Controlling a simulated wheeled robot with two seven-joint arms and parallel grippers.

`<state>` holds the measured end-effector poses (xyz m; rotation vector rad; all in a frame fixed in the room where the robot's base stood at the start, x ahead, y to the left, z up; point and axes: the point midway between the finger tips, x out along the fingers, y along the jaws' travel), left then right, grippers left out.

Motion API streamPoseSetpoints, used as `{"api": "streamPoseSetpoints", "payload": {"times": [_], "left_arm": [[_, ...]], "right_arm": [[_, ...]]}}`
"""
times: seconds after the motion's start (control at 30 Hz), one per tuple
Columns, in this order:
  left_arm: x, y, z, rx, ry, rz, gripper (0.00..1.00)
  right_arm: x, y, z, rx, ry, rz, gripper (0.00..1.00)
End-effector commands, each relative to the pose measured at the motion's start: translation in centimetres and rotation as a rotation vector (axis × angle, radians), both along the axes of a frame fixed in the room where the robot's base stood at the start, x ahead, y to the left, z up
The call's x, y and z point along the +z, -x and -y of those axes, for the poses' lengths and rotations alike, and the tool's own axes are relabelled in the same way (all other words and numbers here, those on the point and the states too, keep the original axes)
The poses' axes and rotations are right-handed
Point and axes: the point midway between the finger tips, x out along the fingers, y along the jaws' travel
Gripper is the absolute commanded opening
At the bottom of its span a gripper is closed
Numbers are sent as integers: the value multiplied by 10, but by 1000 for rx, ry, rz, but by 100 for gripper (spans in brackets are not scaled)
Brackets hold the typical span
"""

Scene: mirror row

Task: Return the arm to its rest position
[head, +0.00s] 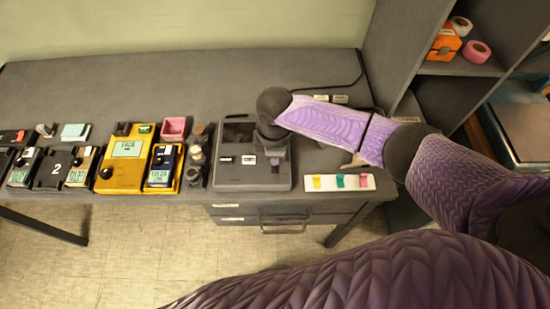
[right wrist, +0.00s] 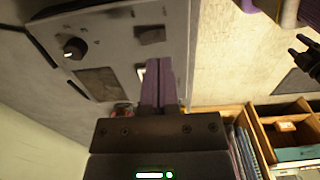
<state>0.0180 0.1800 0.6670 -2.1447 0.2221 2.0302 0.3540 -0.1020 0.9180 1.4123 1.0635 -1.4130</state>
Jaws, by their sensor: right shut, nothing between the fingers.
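My right arm (head: 335,122) is purple and reaches in from the right over the table. My right gripper (head: 274,160) points down over the right part of a grey boxy device (head: 234,176); whether it touches the device cannot be told. In the right wrist view the two purple fingers (right wrist: 158,82) are pressed together with nothing between them. The grey device, with a dark knob, shows beyond them (right wrist: 88,62). My left gripper is not seen in the head view.
A dark table (head: 190,85) holds several devices, including a yellow unit (head: 108,178), left of the grey one. A white strip with coloured tabs (head: 340,182) lies right of it. A shelf unit (head: 408,50) stands at the right. The back of the table is mostly clear.

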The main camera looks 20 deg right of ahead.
Motion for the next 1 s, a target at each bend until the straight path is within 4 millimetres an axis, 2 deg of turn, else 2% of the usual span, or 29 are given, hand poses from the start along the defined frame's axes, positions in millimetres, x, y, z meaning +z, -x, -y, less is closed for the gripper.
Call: {"api": "streamPoseSetpoints", "payload": {"times": [0.03, 0.23, 0.67, 0.77, 0.8, 0.9, 1.0], "left_arm": [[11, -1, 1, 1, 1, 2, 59], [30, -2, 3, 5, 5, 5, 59], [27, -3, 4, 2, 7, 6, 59], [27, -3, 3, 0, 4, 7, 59], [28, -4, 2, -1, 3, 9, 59], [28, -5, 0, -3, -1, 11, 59], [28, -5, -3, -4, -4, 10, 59]], "right_arm": [[11, 0, 0, 0, 0, 1, 0], [28, 0, 0, 1, 0, 0, 0], [24, 3, -3, 1, -7, -1, 0], [18, 26, -28, -11, -77, -2, 0], [16, 41, -44, -33, -125, 3, 0], [22, 74, -70, -161, -246, 32, 0], [31, 95, -71, -325, -311, 66, 0]]}}
